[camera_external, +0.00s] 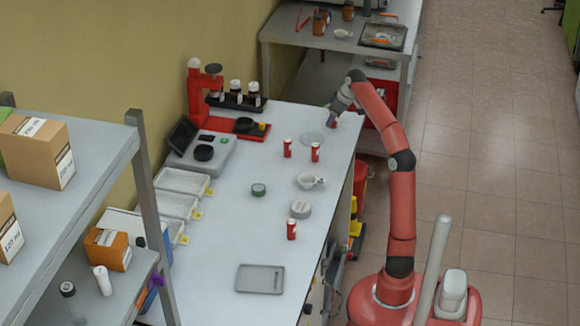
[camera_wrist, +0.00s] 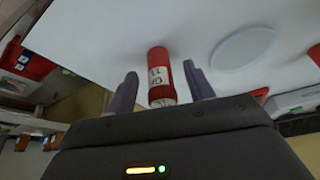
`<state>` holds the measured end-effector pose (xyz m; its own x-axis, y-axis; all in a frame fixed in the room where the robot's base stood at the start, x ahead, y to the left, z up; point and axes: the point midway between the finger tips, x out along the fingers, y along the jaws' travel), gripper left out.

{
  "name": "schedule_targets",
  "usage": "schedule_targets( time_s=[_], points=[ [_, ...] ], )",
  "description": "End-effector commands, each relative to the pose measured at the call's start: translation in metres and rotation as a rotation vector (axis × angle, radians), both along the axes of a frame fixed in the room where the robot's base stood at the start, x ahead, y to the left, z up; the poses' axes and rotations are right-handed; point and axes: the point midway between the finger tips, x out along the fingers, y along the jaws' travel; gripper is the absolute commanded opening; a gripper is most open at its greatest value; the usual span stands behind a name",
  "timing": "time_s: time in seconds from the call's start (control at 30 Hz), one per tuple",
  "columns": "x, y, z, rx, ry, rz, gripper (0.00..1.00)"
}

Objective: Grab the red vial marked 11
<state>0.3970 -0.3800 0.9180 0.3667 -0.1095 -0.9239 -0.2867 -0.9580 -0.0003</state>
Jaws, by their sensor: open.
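In the wrist view, a red vial (camera_wrist: 158,62) with a white label lies between the two fingers of my gripper (camera_wrist: 160,88). The label shows marks that look like "11". The fingers are apart, with a gap between vial and fingers on both sides. In the external view my gripper (camera_external: 334,112) is at the far right edge of the white table (camera_external: 225,205), and a little red of the vial (camera_external: 333,124) shows beside it. Other red vials stand on the table: two near the middle (camera_external: 287,148) (camera_external: 315,152) and one closer (camera_external: 291,229).
A clear round dish (camera_external: 312,139) lies left of my gripper. A white mortar (camera_external: 309,181), a round grey container (camera_external: 300,209), a green lid (camera_external: 258,190) and a grey tray (camera_external: 260,278) are on the table. A scale (camera_external: 203,152) and red stand (camera_external: 195,95) are at the back left.

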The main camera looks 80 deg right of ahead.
Motion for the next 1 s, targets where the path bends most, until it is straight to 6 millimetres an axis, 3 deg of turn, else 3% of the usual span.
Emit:
schedule_targets(
  time_s=[0.27,0.67,1.0],
  points=[
    [0.0020,-0.0001,-0.0045,0.000,0.000,0.001,0.53],
    [0.0020,0.0000,-0.0041,0.000,0.000,0.001,0.05],
    [0.0023,-0.0003,0.0030,-0.001,-0.002,0.001,0.05]
  ],
)
